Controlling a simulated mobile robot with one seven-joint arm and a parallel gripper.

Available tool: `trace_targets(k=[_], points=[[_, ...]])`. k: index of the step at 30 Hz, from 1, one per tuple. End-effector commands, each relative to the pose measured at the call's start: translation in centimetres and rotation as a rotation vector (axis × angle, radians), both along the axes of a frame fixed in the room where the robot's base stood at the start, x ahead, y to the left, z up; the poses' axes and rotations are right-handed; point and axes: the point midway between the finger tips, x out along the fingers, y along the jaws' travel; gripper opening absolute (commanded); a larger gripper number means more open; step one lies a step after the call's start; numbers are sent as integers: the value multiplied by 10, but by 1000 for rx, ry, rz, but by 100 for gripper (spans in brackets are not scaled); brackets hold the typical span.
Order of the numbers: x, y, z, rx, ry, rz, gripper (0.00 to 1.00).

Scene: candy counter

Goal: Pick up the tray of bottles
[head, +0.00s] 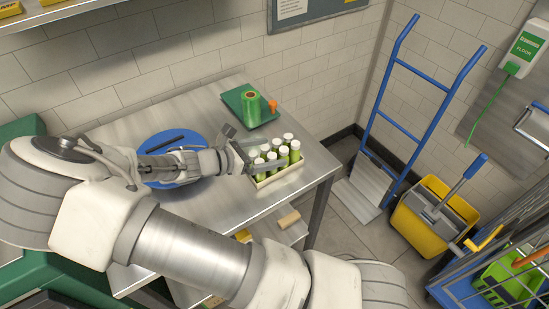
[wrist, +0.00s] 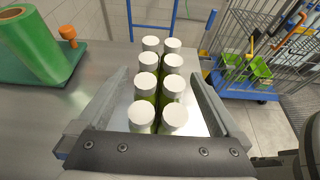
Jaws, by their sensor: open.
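The tray of bottles (head: 283,176) stands near the right end of the steel table in the head view. It is a low, pale tray holding several green bottles with white caps in two rows. In the wrist view, the white-capped bottles (wrist: 145,82) stand between the two open fingers. My gripper (head: 250,155) is at the tray, with one finger to each side of the bottles. No grip on the tray shows. In the wrist view my gripper (wrist: 160,100) hides the near part of the tray.
A green board (head: 240,118) with a green roll (head: 251,108) and a small orange item (head: 272,106) lies behind the tray. A blue round plate (head: 206,188) lies to the left. A blue hand truck (head: 390,120) and a yellow mop bucket (head: 420,220) stand on the floor to the right.

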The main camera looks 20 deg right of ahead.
Motion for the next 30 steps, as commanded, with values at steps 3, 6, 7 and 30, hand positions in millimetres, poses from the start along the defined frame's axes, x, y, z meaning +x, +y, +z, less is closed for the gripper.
trace_targets(k=[3,6,7,30], points=[[4,-16,-6,-3,1,-2,100],[6,-21,-9,-1,0,-1,100],[7,-22,-9,0,0,-1,100],[7,-21,-9,1,-1,0,0]])
